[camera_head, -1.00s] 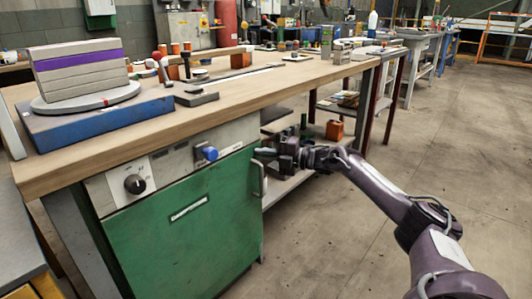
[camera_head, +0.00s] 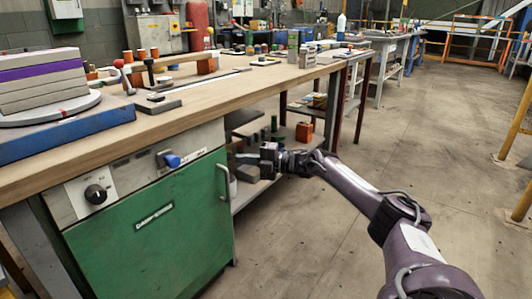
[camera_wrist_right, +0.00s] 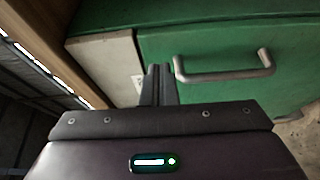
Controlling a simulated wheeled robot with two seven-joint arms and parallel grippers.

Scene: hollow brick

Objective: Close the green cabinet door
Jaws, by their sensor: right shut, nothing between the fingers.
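The green cabinet door (camera_head: 150,240) is under the workbench at the lower left of the head view. It looks flush or nearly flush with the grey panel above it; I cannot tell whether a small gap is left. Its metal handle (camera_head: 224,182) stands upright near the right edge. The handle also shows in the wrist view (camera_wrist_right: 225,72), right of my fingers. My right gripper (camera_head: 240,156) is shut and empty, just right of the handle's top in the head view. Its fingertips (camera_wrist_right: 158,72) look apart from the handle. My left gripper is not in view.
The grey panel above the door carries a black knob (camera_head: 96,194) and a blue knob (camera_head: 172,160). The wooden workbench top (camera_head: 150,125) overhangs it. A lower shelf (camera_head: 250,190) with small items lies behind my right gripper. The floor at the right is open.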

